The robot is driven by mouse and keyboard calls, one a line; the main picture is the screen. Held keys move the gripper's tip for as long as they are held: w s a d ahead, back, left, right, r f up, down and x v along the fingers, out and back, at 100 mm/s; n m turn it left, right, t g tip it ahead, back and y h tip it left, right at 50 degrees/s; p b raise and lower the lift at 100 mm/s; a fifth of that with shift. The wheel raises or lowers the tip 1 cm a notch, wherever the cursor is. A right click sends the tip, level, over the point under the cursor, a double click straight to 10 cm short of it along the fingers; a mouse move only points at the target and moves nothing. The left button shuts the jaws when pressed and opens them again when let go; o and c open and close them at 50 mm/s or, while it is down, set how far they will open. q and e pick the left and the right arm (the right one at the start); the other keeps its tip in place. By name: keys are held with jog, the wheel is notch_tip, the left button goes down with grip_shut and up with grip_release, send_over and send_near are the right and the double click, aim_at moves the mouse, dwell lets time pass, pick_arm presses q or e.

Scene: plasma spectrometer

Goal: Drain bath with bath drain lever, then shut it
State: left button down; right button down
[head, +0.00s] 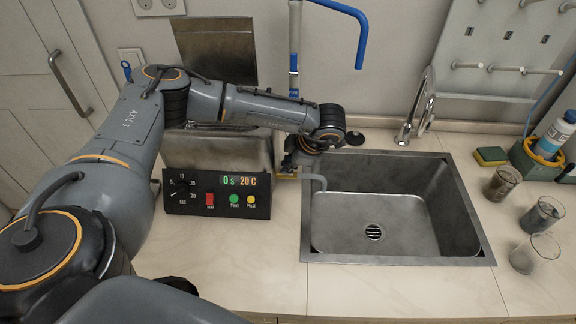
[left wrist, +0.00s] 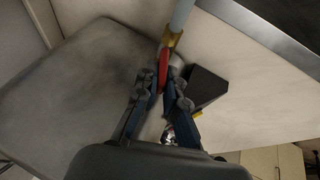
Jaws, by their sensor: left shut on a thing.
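The metal bath (head: 220,150) stands on the counter left of the sink, with a black control panel (head: 217,194) in front reading "0 s 20 C". My left gripper (head: 290,168) is at the bath's right side, its fingers mostly hidden behind the wrist in the head view. In the left wrist view, my left gripper (left wrist: 170,88) is shut on the red drain lever (left wrist: 163,66). The lever sits beside a brass valve fitting (left wrist: 173,38) on a grey drain pipe (head: 317,179), whose end bends over the sink's left rim. I see no water flowing from it. My right gripper is out of view.
The steel sink (head: 380,250) lies right of the bath and looks empty, with a tap (head: 415,105) behind it. Several glass beakers (head: 535,252) and a sponge (head: 491,156) stand to its right. The front counter is clear.

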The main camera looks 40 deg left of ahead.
pick_arm(q)
jog(key=shift+w+a+m+g+h+b, duration=0.35)
jog(key=shift+w+g+h+b, duration=0.35)
jog(key=shift+g, duration=0.4)
jog(key=shift+r+g, duration=0.15)
jog(key=shift+g, duration=0.25)
jog(key=shift+h, duration=0.3)
jog(key=c, duration=1.4)
grip_release()
jog(key=shift+a, duration=0.1)
jog(key=shift+c, duration=0.2)
jog(key=shift+w, duration=0.1)
jog(key=v, duration=1.2)
